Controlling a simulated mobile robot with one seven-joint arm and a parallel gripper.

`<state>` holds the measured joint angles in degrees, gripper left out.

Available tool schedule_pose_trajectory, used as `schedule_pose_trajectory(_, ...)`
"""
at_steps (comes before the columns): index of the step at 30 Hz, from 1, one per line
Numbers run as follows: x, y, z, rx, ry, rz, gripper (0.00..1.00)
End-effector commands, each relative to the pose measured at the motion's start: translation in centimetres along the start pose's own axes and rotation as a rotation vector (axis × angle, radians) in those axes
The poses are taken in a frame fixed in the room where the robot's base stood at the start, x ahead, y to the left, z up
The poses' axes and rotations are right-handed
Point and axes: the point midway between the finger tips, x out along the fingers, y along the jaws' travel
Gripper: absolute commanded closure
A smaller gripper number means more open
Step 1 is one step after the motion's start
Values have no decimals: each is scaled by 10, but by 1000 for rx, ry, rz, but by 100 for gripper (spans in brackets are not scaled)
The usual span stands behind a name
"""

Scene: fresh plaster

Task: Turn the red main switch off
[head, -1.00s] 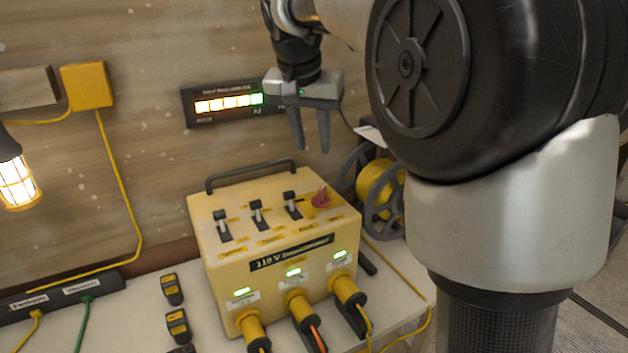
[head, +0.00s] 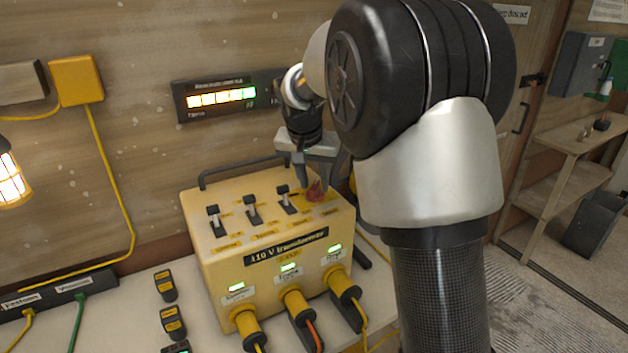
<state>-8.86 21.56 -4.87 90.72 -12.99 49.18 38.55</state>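The red main switch (head: 316,192) sits at the back right of the top of the yellow 110 V transformer box (head: 230,264). My gripper (head: 308,188) points down right at the switch, with its fingers apart, one to the left and one to the right of it. Whether the fingers touch the switch I cannot tell. Several green lights show on the front of the box, above the plugs. Three black toggle switches (head: 250,208) stand in a row left of the red switch.
A black carry handle (head: 243,168) rises along the back of the box. A lit display (head: 222,97) hangs on the wall behind. Yellow plugs with cables (head: 299,304) stick out in front. Small black-and-yellow devices (head: 165,286) lie on the bench at left.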

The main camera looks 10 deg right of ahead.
Motion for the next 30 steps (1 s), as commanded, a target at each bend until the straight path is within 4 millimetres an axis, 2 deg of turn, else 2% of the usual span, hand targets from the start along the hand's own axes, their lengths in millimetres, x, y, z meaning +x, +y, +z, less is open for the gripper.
schedule_pose_trajectory(5, 0, 0, 0, 0, 0, 0, 70)
schedule_pose_trajectory(11, 0, 0, 0, 0, 0, 0, 100)
schedule_pose_trajectory(22, -1, 0, 0, -35, 1, -16, 100)
schedule_pose_trajectory(30, -1, 2, -1, -183, 1, -78, 100)
